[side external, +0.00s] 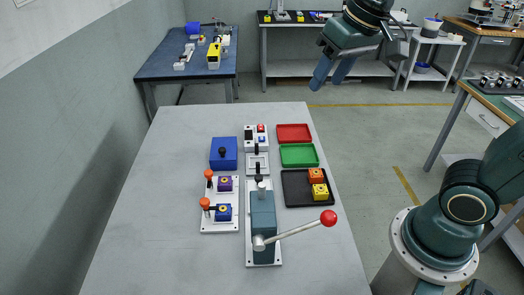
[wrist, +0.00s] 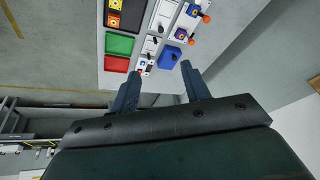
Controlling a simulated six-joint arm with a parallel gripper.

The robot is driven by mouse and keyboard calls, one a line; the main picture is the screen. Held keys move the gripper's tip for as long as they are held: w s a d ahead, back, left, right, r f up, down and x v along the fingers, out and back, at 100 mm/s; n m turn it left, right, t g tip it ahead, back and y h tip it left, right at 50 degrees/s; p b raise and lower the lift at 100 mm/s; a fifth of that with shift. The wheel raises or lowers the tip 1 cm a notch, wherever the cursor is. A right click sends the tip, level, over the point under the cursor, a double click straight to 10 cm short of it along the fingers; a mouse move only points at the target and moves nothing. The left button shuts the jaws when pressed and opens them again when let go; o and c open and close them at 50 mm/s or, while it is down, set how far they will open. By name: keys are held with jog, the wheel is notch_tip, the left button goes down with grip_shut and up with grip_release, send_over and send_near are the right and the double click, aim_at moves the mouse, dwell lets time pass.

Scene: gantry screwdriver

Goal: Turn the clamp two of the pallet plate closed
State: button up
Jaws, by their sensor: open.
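The pallet plate (side external: 219,227) is a pale plate on the table, left of the lever press. It bears a purple block (side external: 225,184) at the back and a blue block (side external: 224,212) in front. Two orange-knobbed clamps stand along its left edge, a rear clamp (side external: 208,174) and a front clamp (side external: 205,203). The front clamp's dark arm seems to reach toward the blue block; the rear one's arm is unclear. Which is clamp two I cannot tell. My gripper (side external: 329,80) is open and empty, high beyond the table's back right, far from the clamps. It also shows in the wrist view (wrist: 160,72).
A lever press (side external: 262,220) with a red-balled handle (side external: 328,217) stands right of the plate. A blue box (side external: 223,154) is behind it. Red (side external: 294,133), green (side external: 299,155) and black trays (side external: 296,190) lie to the right. The table's left side is clear.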

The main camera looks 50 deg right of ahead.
jog(key=w+a+m+g, duration=0.1)
jog(key=w+a+m, duration=0.1)
jog(key=w, duration=0.6)
jog(key=m+g, duration=0.3)
jog(key=m, duration=0.2)
send_over(208, 172)
notch_tip(208, 172, down, 20)
jog(key=shift+f, duration=0.2)
notch_tip(208, 172, down, 14)
jog(key=shift+r, duration=0.1)
jog(key=shift+c, duration=0.2)
jog(key=c, duration=1)
